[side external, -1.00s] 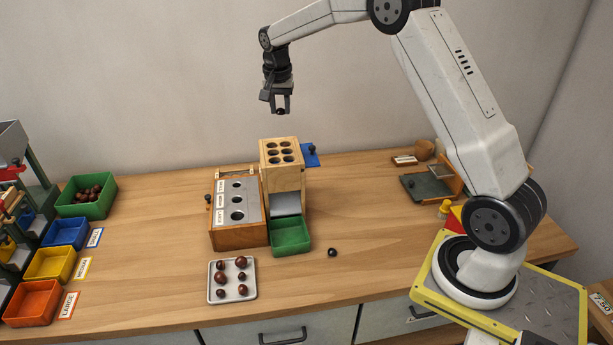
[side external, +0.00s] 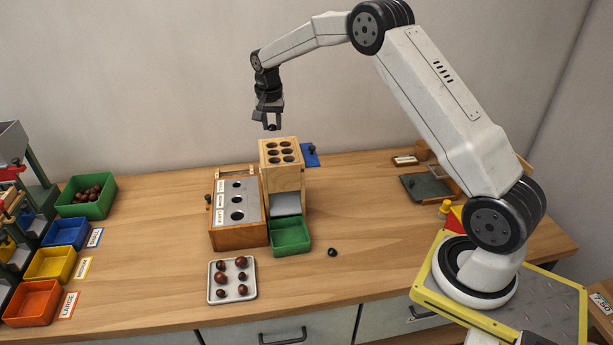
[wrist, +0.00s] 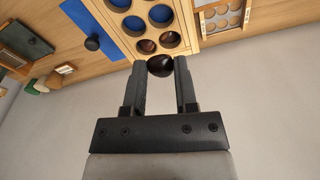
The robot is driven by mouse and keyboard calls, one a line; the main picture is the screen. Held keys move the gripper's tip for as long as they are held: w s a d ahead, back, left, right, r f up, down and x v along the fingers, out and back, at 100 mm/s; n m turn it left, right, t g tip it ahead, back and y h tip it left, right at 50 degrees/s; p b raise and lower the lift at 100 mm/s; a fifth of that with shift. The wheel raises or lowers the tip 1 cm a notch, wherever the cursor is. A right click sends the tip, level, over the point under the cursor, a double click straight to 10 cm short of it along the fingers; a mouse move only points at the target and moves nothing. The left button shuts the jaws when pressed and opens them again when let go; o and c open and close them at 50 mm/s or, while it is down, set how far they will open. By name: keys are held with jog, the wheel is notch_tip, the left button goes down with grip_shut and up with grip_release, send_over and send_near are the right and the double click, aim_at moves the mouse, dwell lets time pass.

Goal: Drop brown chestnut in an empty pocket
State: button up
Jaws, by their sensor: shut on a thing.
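My gripper (side external: 273,126) is shut on a dark brown chestnut (wrist: 160,66), held between the fingertips. In the side view it hangs above the back of the wooden pocket block (side external: 298,180), apart from it. In the wrist view the block (wrist: 184,8) lies just beyond the fingertips. Two pockets nearest the held chestnut show brown chestnuts inside, one left (wrist: 147,46) and one right (wrist: 170,40). Other pockets, such as this one (wrist: 133,24), show blue at the bottom and look empty. In the side view all the holes look dark, and their contents cannot be told.
A sizing box (side external: 240,236) with graded holes stands left of the block. A green bin (side external: 291,236) sits in front. A white tray (side external: 232,296) holds several chestnuts. A dark chestnut (side external: 332,252) lies on the table. A blue slide (side external: 311,159) sticks out right of the block.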

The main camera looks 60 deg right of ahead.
jog(key=shift+f, duration=0.15)
jog(key=shift+f, duration=2.6)
jog(key=shift+f, duration=0.6)
jog(key=o, duration=1.2)
jog(key=shift+r, duration=0.1)
jog(key=shift+r, duration=2.85)
